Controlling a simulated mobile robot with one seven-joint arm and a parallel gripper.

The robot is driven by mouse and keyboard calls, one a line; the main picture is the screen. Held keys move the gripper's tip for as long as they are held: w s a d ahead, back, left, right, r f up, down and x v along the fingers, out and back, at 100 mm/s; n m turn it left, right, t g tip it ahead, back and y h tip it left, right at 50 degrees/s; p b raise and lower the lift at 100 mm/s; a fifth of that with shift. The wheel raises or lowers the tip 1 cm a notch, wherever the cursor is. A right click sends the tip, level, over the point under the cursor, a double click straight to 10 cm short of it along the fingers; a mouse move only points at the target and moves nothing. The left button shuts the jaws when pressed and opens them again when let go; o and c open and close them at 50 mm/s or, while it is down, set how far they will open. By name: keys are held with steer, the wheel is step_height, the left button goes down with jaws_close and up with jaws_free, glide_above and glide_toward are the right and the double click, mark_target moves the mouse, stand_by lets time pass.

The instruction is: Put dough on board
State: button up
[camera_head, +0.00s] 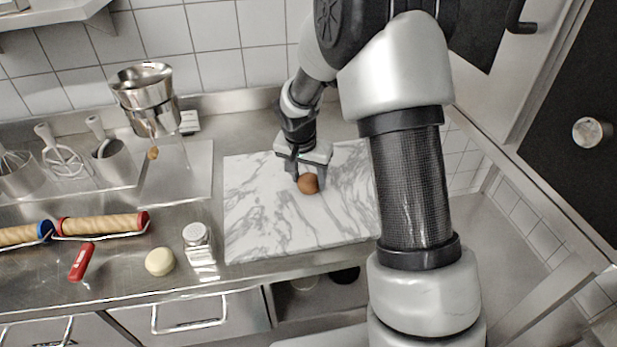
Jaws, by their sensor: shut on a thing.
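My gripper (307,177) points down over the white marbled board (263,218), with its fingers on both sides of a brown ball (308,184). It is shut on this ball, whose upper part is partly hidden by the gripper. The ball is at or just above the board's surface; I cannot tell whether it touches. A pale cream, rounded lump (160,262) that looks like dough sits on the steel counter left of the board. I cannot tell for certain which of the two is the dough. My arm covers the board's right edge.
A glass shaker (198,240) stands between the pale lump and the board. Rolling pins (103,224) and a red-handled tool (82,262) lie at the left. Utensil holders and a steel funnel (145,85) stand behind. The board's front and left are clear.

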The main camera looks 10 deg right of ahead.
steer(key=shift+f, duration=0.2)
steer(key=o, duration=1.1)
steer(key=shift+r, duration=0.1)
